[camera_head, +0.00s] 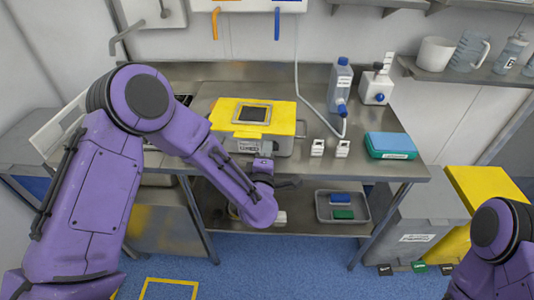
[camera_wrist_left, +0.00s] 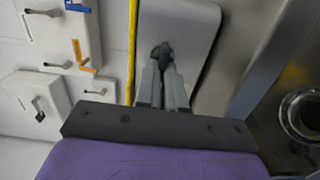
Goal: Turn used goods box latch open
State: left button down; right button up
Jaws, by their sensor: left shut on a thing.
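The used goods box (camera_head: 283,145) stands on the steel table, with a pale body, a yellow lid (camera_head: 285,118) and a label on its front. In the left wrist view its pale front face (camera_wrist_left: 198,35) fills the upper middle, beside the lid's yellow edge (camera_wrist_left: 132,45). My left gripper (camera_head: 263,162) is at the box's front, below the label. In the wrist view its two fingers (camera_wrist_left: 162,68) are shut on the small dark latch (camera_wrist_left: 161,49). The fingers cover part of the latch, so its angle is hard to tell. My right gripper is out of view.
Two small white holders (camera_head: 329,148) stand right of the box, with a teal-and-blue box (camera_head: 390,145) farther right. A grey tray (camera_head: 342,206) lies on the lower shelf. Grey and yellow bins stand at the right.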

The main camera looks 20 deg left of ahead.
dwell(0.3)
pick_arm(q)
jog(key=c, duration=1.2)
grip_release()
jog(key=shift+c, duration=0.2)
jog(key=b+v, duration=0.2)
jog(key=v, duration=0.8)
jog(key=shift+s+b, duration=0.25)
jog(key=shift+b, duration=0.1)
jog(key=shift+d, duration=0.1)
